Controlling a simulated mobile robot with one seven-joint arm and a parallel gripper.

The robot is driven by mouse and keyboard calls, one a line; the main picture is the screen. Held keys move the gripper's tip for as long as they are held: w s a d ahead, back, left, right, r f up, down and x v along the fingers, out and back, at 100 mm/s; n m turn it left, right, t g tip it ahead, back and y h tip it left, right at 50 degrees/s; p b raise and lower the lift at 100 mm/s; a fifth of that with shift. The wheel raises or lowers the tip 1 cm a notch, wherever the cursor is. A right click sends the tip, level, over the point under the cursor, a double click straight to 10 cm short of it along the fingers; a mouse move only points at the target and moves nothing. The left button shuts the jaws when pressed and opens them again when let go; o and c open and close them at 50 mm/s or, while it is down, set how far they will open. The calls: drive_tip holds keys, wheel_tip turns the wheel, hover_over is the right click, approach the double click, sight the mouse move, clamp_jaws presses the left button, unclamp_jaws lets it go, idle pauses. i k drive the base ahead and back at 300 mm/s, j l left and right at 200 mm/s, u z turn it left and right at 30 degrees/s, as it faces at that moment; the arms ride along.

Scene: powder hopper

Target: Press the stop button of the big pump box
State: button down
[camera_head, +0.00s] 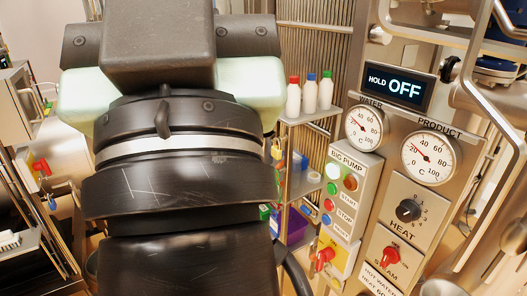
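The big pump box (348,212) is a pale panel right of centre, labelled BIG PUMP. It carries a white lamp (332,170) and an orange lamp (350,183) at the top. Below them are a green start button (332,188), a red stop button (329,204) and a blue button (326,219) in a column. The stop button is in plain view, with nothing touching it. My black arm fills the left and middle foreground, left of the box. My gripper's fingers do not show.
A HOLD OFF display (399,87) sits above. Metal pipes (490,120) run at far right. Bottles (310,94) stand on a shelf behind.

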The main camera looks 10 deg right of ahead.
sight(328, 205)
drive_tip(key=i+l+z, duration=0.15)
drive_tip(key=z, duration=0.35)
drive_tip(key=i+z, duration=0.3)
drive_tip(key=z, duration=0.15)
